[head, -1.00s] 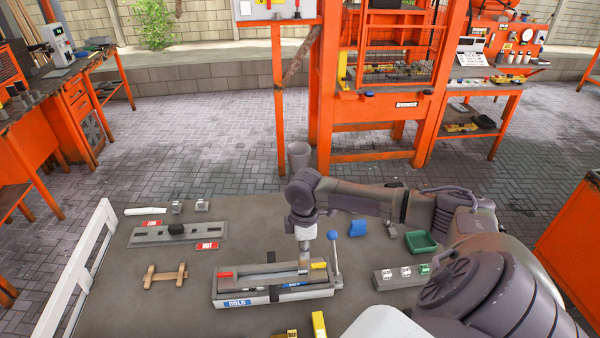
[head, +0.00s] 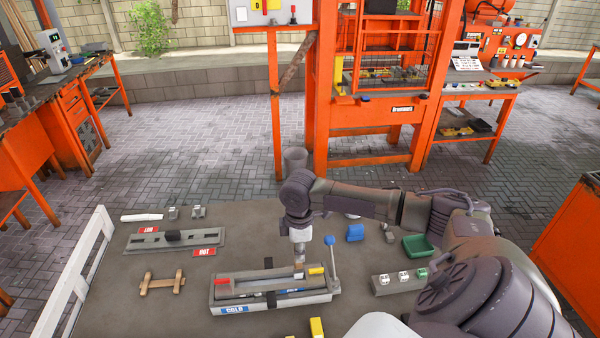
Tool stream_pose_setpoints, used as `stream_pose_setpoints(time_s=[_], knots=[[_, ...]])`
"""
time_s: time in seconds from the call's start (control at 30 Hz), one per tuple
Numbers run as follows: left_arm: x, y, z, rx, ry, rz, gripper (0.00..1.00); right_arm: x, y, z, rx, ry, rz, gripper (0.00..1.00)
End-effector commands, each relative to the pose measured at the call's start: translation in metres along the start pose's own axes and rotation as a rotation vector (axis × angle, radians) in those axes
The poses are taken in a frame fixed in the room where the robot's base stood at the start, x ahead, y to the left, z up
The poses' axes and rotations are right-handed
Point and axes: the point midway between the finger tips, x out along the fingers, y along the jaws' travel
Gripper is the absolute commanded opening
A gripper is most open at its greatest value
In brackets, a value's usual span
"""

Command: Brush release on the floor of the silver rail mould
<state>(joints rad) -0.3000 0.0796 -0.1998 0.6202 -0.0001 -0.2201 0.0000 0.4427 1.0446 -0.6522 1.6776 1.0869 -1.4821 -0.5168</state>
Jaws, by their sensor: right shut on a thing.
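The silver rail mould (head: 218,299) lies on the grey table, a long open tray with a blue COLD label on its front. It has a red piece at its left end, a yellow piece at its right end, and a lever with a blue ball beside the right end. My right gripper (head: 299,258) points down over the mould's right half, left of the yellow piece. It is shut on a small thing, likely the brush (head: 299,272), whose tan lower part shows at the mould. Most of it is hidden, and contact with the mould floor is unclear. My left gripper is out of view.
A second plate with red HOT labels (head: 148,241) lies behind left. A wooden piece (head: 162,282) lies left of the mould.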

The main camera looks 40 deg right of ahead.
Motion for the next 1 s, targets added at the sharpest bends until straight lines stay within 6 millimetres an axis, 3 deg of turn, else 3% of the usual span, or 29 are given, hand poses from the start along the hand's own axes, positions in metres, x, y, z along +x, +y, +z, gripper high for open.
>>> stream_pose_setpoints(time_s=[1.0], knots=[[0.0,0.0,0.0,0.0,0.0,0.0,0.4,0.0,0.0,-0.062,0.001,0.001,0.0,0.0]])
